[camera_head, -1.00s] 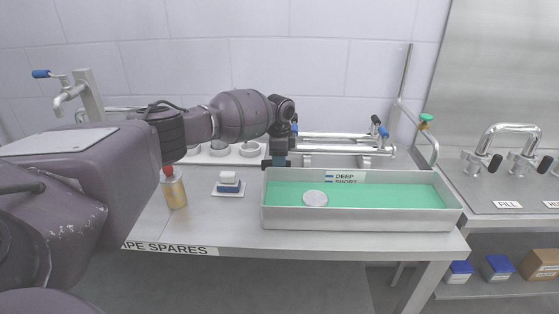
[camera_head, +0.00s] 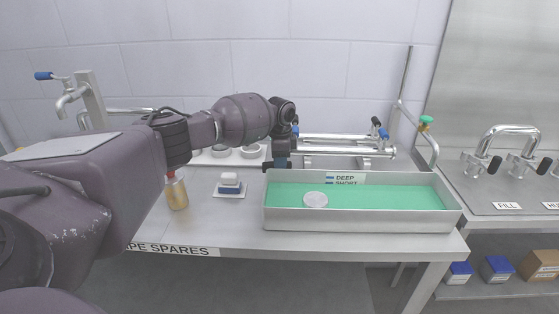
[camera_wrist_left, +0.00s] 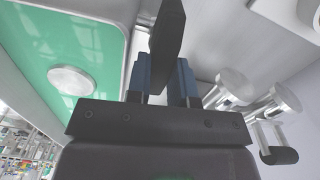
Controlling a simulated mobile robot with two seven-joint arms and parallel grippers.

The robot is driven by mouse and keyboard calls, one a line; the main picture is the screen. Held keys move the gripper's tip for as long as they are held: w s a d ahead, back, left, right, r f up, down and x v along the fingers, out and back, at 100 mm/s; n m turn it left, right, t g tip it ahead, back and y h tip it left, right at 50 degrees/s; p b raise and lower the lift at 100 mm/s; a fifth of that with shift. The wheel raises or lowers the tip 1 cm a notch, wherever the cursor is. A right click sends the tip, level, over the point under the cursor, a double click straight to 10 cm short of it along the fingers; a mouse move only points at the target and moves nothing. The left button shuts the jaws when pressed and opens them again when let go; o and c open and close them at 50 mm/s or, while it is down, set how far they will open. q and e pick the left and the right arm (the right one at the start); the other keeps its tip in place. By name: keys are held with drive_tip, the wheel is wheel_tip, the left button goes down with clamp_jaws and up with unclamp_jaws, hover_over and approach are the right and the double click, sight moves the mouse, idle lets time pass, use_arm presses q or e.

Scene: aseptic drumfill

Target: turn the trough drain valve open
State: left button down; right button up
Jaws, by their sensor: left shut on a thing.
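The grey trough (camera_head: 360,219) with green liquid stands on the bench. In the head view my left gripper (camera_head: 280,162) points down at its back left corner, just outside the rim. In the left wrist view the blue fingers of my left gripper (camera_wrist_left: 163,84) are closed around a dark flat lever (camera_wrist_left: 168,38), apparently the drain valve handle, beside the trough wall (camera_wrist_left: 140,40). How far the lever is turned cannot be told. My right gripper is not in view.
A pale disc (camera_head: 315,200) lies in the trough. Chrome pipes (camera_head: 340,152) run behind it. An amber bottle (camera_head: 177,192) and a blue-and-white block (camera_head: 229,184) stand to the left. A green-knobbed pipe (camera_head: 425,121) rises at the right. The bench front is clear.

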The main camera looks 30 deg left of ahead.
use_arm(q)
drive_tip(key=n, duration=0.1)
drive_tip(key=n+p, duration=0.1)
drive_tip(key=shift+w+r+n, duration=0.1)
drive_tip(key=shift+r+n, duration=0.1)
drive_tip(key=shift+n, duration=0.1)
drive_tip(key=shift+a+n+p, duration=0.1)
drive_tip(key=shift+n+p, duration=0.4)
drive_tip(key=shift+n, duration=0.9)
drive_tip(key=n+p, duration=0.1)
drive_tip(key=n, duration=0.1)
drive_tip(key=shift+a+n+p, duration=0.15)
drive_tip(key=shift+n+p, duration=0.15)
drive_tip(key=n+p, duration=0.1)
drive_tip(key=n, duration=0.2)
drive_tip(key=shift+w+a+n, duration=0.1)
drive_tip(key=shift+a+n, duration=0.05)
drive_tip(key=shift+n, duration=0.25)
drive_tip(key=shift+f+n+p, duration=0.1)
drive_tip(key=shift+n+p, duration=0.3)
drive_tip(key=shift+n, duration=0.2)
drive_tip(key=shift+a+n, duration=0.1)
drive_tip(key=shift+n, duration=0.2)
